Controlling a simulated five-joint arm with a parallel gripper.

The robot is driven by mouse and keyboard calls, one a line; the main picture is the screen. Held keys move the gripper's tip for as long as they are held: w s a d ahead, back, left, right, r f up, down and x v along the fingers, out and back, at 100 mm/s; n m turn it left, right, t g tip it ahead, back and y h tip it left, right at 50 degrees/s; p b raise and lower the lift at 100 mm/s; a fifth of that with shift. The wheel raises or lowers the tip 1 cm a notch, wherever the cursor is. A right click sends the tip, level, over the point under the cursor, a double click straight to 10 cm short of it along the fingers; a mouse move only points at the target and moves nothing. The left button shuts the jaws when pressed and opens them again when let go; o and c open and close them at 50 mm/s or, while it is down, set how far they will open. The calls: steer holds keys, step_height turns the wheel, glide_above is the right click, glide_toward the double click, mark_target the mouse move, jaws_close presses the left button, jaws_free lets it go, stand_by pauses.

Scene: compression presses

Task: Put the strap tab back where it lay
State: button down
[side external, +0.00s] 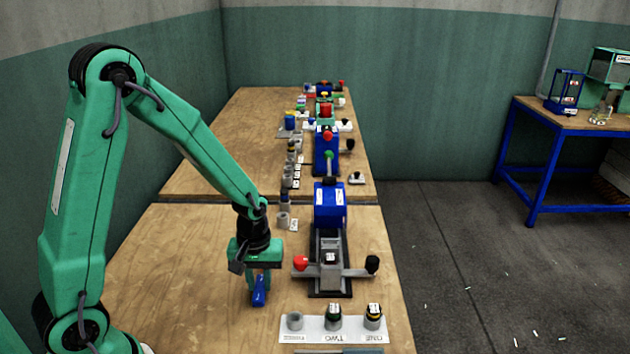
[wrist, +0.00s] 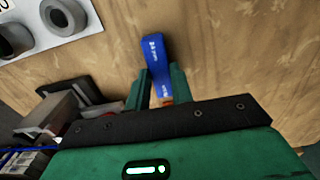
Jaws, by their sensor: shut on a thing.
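The strap tab is a blue piece with small white lettering (side external: 259,292). It also shows in the wrist view (wrist: 156,58), standing out beyond the fingers. My gripper (side external: 259,275) is green, points down and is shut on the strap tab, left of the nearest press. In the wrist view my gripper's two fingers (wrist: 160,85) lie on either side of the tab. A bit of orange shows at the tab's near end between the fingers. I cannot tell whether the tab touches the table.
The nearest blue press (side external: 330,206) has a grey base with a crossbar and red and black knobs (side external: 300,262). A white plate (side external: 315,336) with cylinders stands in front. Bare wooden table (side external: 185,270) lies left of my gripper.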

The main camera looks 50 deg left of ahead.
mark_target(260, 288)
steer(key=shift+f, duration=0.15)
steer(key=c, duration=1.2)
jaws_free()
steer(key=shift+c, duration=0.2)
step_height(260, 288, up, 12)
steer(key=shift+r, duration=0.2)
